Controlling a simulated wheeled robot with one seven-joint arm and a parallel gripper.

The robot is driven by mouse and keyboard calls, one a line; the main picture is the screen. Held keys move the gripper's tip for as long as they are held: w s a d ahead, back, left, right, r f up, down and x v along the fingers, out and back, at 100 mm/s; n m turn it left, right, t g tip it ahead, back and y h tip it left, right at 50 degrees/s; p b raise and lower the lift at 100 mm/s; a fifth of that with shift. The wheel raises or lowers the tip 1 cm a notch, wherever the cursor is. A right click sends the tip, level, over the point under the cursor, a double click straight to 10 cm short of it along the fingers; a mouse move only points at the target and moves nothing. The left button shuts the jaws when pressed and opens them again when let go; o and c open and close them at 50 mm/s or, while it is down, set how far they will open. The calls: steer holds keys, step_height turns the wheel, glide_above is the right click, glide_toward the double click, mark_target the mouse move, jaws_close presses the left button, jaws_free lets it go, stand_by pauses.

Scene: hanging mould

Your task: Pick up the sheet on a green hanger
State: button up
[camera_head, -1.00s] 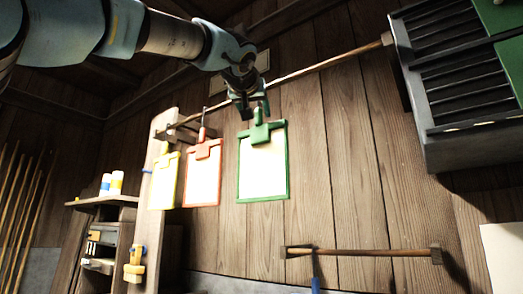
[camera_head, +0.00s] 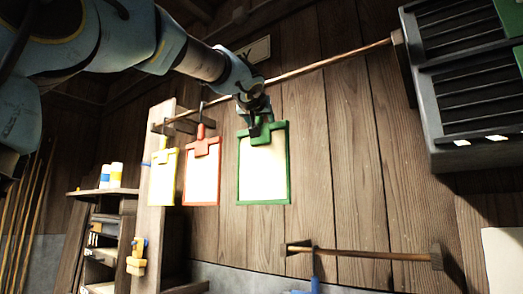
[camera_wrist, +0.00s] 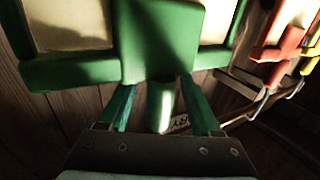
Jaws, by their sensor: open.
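The sheet on the green hanger (camera_head: 263,180) hangs upright on the wooden wall, pale with a green frame. My gripper (camera_head: 256,128) is in front of the top of its green clip and partly hides it. In the wrist view my gripper (camera_wrist: 159,95) is open, with one finger on each side of the green stem (camera_wrist: 163,108) of the hanger, just at the edge of the wide green clip (camera_wrist: 160,40). Gaps show between the fingers and the stem. I cannot tell whether the fingertips touch the clip.
A sheet on a red hanger (camera_head: 202,178) and one on a yellow hanger (camera_head: 161,180) hang to the left. A long wooden rod (camera_head: 330,62) runs above. A dark slatted rack (camera_head: 470,100) is at the upper right. A lower rod (camera_head: 360,252) crosses the wall below.

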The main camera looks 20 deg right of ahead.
jaws_close()
stand_by(0.4)
stand_by(0.9)
